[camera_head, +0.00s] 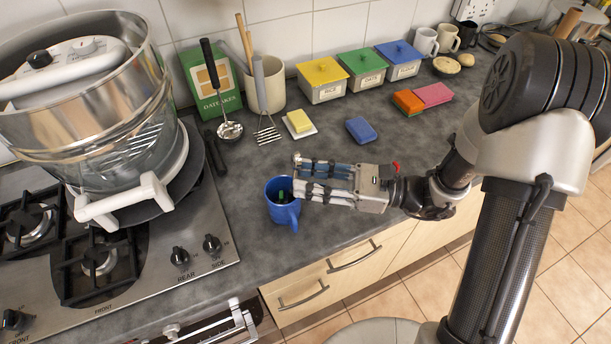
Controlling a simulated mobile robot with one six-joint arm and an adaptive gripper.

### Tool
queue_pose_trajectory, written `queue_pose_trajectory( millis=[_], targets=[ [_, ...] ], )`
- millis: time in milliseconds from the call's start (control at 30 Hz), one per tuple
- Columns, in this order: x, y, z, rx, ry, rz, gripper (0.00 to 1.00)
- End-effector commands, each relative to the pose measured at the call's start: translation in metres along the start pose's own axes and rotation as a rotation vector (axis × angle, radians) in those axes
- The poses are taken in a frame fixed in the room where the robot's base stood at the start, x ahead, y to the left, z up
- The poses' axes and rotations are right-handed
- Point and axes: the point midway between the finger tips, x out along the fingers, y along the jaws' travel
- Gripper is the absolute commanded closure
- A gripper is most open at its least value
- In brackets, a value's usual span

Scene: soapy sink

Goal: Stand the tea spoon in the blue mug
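The blue mug (284,212) stands upright on the grey counter near its front edge, right of the hob. A small dark and green piece (282,196) shows inside its mouth; I cannot tell whether it is part of the tea spoon. No other tea spoon can be made out. My gripper (298,175) reaches in from the right, with its fingertips close to the mug's upper right rim. Its two fingers look apart, with nothing clearly between them. Whether a finger touches the mug cannot be told.
Lidded tins (322,82) line the wall.

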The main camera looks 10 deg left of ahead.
Motion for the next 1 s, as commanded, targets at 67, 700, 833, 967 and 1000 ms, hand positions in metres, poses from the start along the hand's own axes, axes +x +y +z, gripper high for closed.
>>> queue_pose_trajectory(
  millis=[67, 700, 833, 967, 1000],
  targets=[
    [-0.004, 0.000, 0.002, 0.000, 0.000, 0.000, 0.68],
    [-0.035, 0.000, 0.011, 0.001, -0.001, -0.001, 0.68],
    [-0.041, 0.000, 0.013, 0.001, -0.001, 0.000, 0.68],
    [-0.048, 0.000, 0.014, 0.000, -0.001, -0.001, 0.68],
    [-0.049, 0.000, 0.015, 0.001, -0.001, 0.000, 0.68]
  ],
)
